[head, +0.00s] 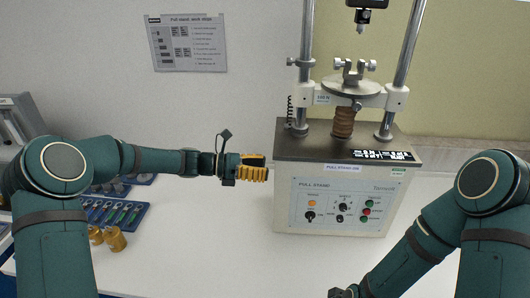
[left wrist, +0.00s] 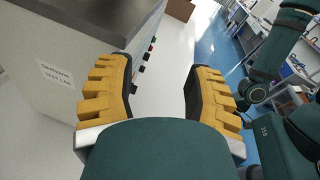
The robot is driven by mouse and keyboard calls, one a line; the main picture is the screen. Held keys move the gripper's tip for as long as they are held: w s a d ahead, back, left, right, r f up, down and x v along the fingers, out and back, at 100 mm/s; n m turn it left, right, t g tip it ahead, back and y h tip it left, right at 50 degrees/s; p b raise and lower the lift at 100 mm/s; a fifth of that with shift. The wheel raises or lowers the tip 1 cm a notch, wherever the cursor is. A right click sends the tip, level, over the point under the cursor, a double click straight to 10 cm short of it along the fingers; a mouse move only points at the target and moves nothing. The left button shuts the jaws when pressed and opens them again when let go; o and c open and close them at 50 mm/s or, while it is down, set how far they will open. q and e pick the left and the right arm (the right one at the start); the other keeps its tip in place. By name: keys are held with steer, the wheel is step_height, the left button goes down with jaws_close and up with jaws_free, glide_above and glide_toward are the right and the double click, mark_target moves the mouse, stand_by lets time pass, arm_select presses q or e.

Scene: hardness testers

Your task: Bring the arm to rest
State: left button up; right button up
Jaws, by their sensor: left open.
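My left arm reaches in from the left at mid-height in the head view. Its gripper (head: 254,169), with yellow ridged fingers, is just left of the pull stage machine (head: 338,205) and above the white table. In the left wrist view the gripper (left wrist: 158,85) is open, with its two yellow fingers wide apart and nothing between them. My right arm bends down at the lower right, and only a dark end part (head: 343,292) shows at the bottom edge. The jaws of the right gripper cannot be made out.
The machine carries two upright metal columns and a brown ribbed cylinder (head: 343,122). Blue trays (head: 120,214) with small parts and brass weights (head: 115,239) stand on the left of the table. The table front between my arms (head: 225,260) is clear.

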arm_select(q)
steer(key=s+f+m+y+b, duration=0.1)
steer(key=s+f+m+y, duration=0.2)
steer(key=s+f, duration=0.3)
steer(key=s+a+f+m+g+y+b, duration=0.1)
steer(key=s+f+m+y, duration=0.3)
steer(key=f, duration=1)
steer(key=s+a+f+m+g+y+b, duration=0.1)
steer(key=s+f+m+y, duration=0.3)
steer(key=s+f, duration=0.6)
steer(key=shift+s+a+f+m, duration=0.15)
steer(key=shift+f+m, duration=0.1)
steer(key=shift+m, duration=0.4)
steer(key=shift+s+a+f+m, duration=0.1)
steer(key=shift+f+m, duration=0.1)
steer(key=shift+m, duration=0.45)
steer(key=s+a+f+m+t+y+b, duration=0.1)
steer(key=s+f+m, duration=0.1)
steer(key=s+m, duration=0.4)
steer(key=shift+s+f+m, duration=0.15)
steer(key=shift+f+m, duration=0.05)
steer(key=shift+m, duration=0.2)
steer(key=shift+a, duration=0.1)
